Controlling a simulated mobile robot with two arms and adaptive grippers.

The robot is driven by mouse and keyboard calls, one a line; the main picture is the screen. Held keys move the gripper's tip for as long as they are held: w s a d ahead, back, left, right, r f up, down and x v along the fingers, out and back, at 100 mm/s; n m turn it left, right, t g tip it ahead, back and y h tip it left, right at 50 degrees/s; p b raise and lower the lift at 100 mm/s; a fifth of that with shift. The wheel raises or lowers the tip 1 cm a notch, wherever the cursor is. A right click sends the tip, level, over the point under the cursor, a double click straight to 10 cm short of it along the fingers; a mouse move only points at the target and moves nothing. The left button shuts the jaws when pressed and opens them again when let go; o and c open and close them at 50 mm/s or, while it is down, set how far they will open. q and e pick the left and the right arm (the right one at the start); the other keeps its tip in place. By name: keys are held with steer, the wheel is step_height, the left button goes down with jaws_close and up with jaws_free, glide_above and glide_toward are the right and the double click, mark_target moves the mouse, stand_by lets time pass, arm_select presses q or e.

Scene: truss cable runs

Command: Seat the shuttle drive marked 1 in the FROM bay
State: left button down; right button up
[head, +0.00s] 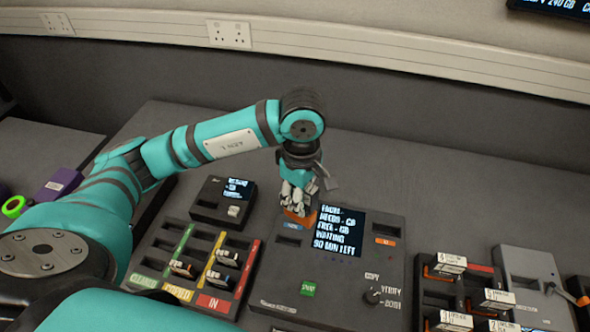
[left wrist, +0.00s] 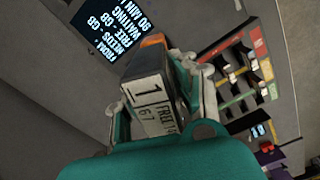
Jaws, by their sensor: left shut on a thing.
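My left gripper (head: 297,205) points down over the upper left part of the grey copy station (head: 345,282), beside its screen (head: 340,232). It is shut on the drive marked 1, a dark case with a white label that shows in the left wrist view (left wrist: 150,95). An orange part (head: 300,218) shows just under the fingers. The bay under the gripper is hidden, so I cannot tell how far in the drive is. The screen reads FROM with a dash and WAITING. My right gripper is not in view.
A sorting tray (head: 196,270) with green, yellow and red lanes holds several drives at left. A small device with a screen (head: 224,200) stands behind it. A rack with white-labelled drives (head: 452,262) stands at right. The station has a green button (head: 308,288) and a knob (head: 373,295).

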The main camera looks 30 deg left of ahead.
arm_select(q)
steer(key=w+a+f+m+p, duration=0.2)
steer(key=w+m, duration=0.2)
steer(key=m, duration=1.2)
steer(key=w+a+f+m+p, duration=0.2)
steer(key=w+a+m+p, duration=0.15)
steer(key=m, duration=1.25)
step_height(320, 180, down, 6)
steer(key=b, duration=0.5)
steer(key=shift+d+f+b, duration=0.15)
steer(key=shift+d+b, duration=0.2)
steer(key=shift+d, duration=0.05)
steer(key=shift+f, duration=0.3)
